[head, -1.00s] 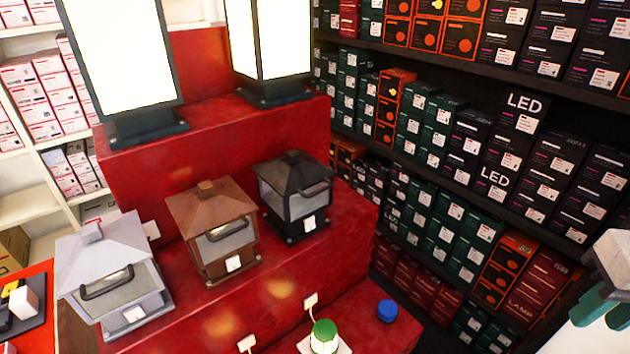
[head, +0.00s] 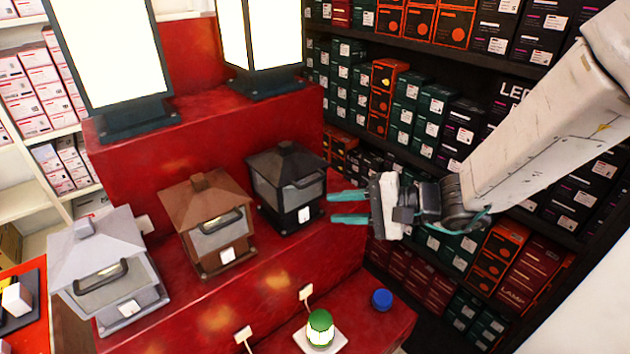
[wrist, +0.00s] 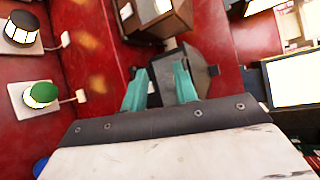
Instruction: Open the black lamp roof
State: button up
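The black lamp (head: 288,186) stands on the middle red step at the right end of a row of three lamps. Its roof (head: 284,160) is down on its body, and a dark handle (head: 305,181) shows on its front right side. My gripper (head: 330,207) is just right of the lamp, with its two teal fingers apart and nothing between them. In the wrist view the open fingers (wrist: 160,80) point at the black lamp (wrist: 200,70), which is partly hidden behind them.
A brown lamp (head: 208,222) and a grey lamp (head: 105,270) stand to the left. Tall lit lamps (head: 110,60) stand on the upper step. A green-topped lamp (head: 320,328) and a blue item (head: 381,299) are on the lower step. Shelves of boxes (head: 430,110) stand behind.

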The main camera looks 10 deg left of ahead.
aim_at(315, 180)
jog(key=w+a+t, duration=0.1)
jog(key=w+a, duration=0.2)
jog(key=w+a+t, duration=0.2)
jog(key=w+a, duration=0.2)
jog(key=shift+r, duration=0.1)
jog(key=shift+d, duration=0.1)
jog(key=shift+s, duration=0.1)
grip_shut()
